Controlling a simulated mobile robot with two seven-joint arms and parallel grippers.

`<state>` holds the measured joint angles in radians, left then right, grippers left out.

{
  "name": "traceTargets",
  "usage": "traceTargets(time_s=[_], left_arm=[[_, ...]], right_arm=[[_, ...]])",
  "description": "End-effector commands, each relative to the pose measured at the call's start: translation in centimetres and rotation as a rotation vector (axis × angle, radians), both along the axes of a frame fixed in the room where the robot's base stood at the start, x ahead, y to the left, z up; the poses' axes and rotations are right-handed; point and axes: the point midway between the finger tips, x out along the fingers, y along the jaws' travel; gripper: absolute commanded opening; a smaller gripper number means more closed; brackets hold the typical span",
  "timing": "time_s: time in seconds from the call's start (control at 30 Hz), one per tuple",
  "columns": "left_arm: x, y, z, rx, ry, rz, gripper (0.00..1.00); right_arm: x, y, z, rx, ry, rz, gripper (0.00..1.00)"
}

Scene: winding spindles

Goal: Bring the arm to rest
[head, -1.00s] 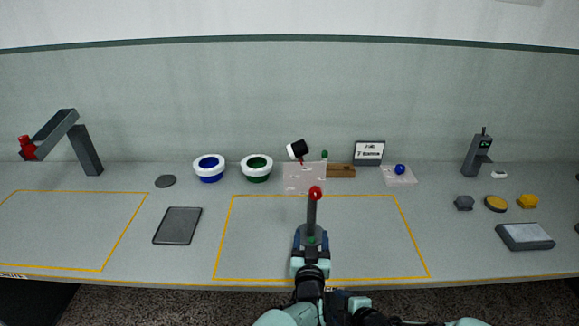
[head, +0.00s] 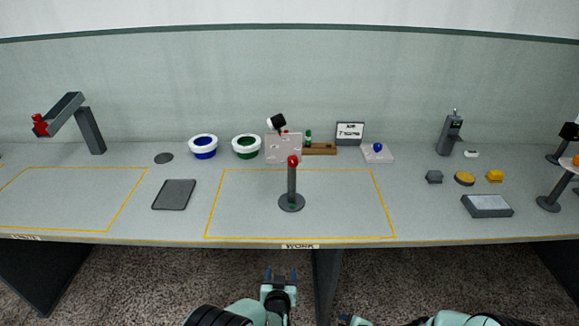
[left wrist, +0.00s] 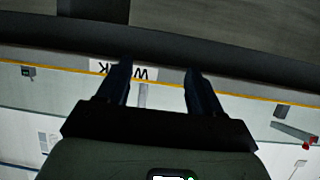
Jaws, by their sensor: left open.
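My left gripper (head: 281,273) is in front of the table's front edge, over the floor, empty and with its fingers apart. In the left wrist view its two fingers (left wrist: 157,72) are spread, with the upside-down WORK label (left wrist: 140,73) beyond them. A grey spindle (head: 291,180) with a red ball on top stands upright on a round base inside the middle yellow outline, apart from the gripper. Part of my right arm (head: 460,319) shows at the bottom edge; the state of its gripper is unclear.
The table (head: 130,220) carries a blue-lined bowl (head: 203,147), a green-lined bowl (head: 246,147), a dark flat pad (head: 174,195), a grey box (head: 487,206) and yellow buttons at the right. A table leg (head: 326,285) stands just right of my left gripper.

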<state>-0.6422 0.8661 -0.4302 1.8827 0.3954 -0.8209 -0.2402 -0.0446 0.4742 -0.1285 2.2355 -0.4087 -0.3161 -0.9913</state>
Motion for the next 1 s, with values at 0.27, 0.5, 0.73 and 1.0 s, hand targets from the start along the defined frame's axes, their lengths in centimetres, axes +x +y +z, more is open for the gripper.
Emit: traceTargets(time_s=[0.27, 0.5, 0.73, 1.0], left_arm=[[-12.6, 9.0, -14.6, -0.07, 0.532, 0.079, 0.66], [-28.8, 11.5, -19.8, -0.261, 1.006, 0.152, 0.66], [-38.4, 10.1, -18.7, -0.431, 1.269, 0.178, 0.66], [-39.8, 9.6, -18.3, -0.462, 1.31, 0.177, 0.66]], right_arm=[[-8.8, -0.4, -7.7, 0.216, 0.409, -0.475, 0.61], [-18.6, 0.5, -11.8, 0.344, 0.771, -0.993, 0.61], [-24.8, 1.5, -12.8, 0.379, 0.974, -1.348, 0.61], [-25.8, 1.7, -12.9, 0.382, 1.005, -1.413, 0.61]])
